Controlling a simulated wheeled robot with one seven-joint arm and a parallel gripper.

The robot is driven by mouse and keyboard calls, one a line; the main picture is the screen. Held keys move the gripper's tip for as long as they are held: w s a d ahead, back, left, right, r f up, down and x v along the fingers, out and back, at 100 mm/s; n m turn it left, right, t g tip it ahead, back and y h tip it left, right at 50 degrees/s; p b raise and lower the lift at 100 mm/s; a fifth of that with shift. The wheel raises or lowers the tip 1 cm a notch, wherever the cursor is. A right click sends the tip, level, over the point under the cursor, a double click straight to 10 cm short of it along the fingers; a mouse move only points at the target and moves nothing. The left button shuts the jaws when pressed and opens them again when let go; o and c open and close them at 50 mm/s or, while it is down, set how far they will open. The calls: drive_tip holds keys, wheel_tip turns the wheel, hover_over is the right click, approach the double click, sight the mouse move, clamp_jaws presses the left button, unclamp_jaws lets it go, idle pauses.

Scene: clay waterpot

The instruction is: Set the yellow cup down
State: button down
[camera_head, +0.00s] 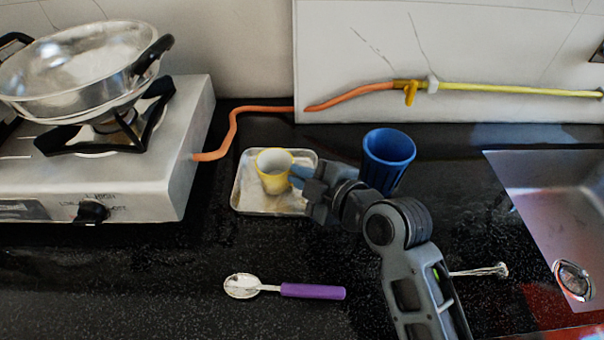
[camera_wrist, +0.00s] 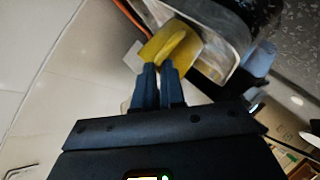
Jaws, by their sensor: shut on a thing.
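The yellow cup (camera_head: 273,170) is upright at the metal tray (camera_head: 241,200), with its pale inside facing up. Whether its base touches the tray cannot be told. My gripper (camera_head: 297,177) reaches in from the right and is shut on the cup's right side. In the wrist view the blue fingertips (camera_wrist: 158,84) close together on a yellow part of the cup (camera_wrist: 172,47). The tray also shows behind the cup in the wrist view (camera_wrist: 232,30). My gripper partly covers the tray's right side.
A blue cup (camera_head: 388,158) stands close behind my arm. A gas stove (camera_head: 180,150) with a metal pan (camera_head: 85,65) is at the left. A purple-handled spoon (camera_head: 312,291) lies in front. The sink (camera_head: 550,190) is at the right. The front-left counter is clear.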

drive_tip(key=shift+f, duration=0.2)
drive_tip(key=c, duration=1.2)
unclamp_jaws()
drive_tip(key=shift+r, duration=0.2)
drive_tip(key=shift+s+d+r, duration=0.1)
drive_tip(key=shift+d+r, duration=0.05)
drive_tip(key=v, duration=1.1)
drive_tip(key=shift+s+d+b, duration=0.1)
drive_tip(key=shift+s+b, duration=0.2)
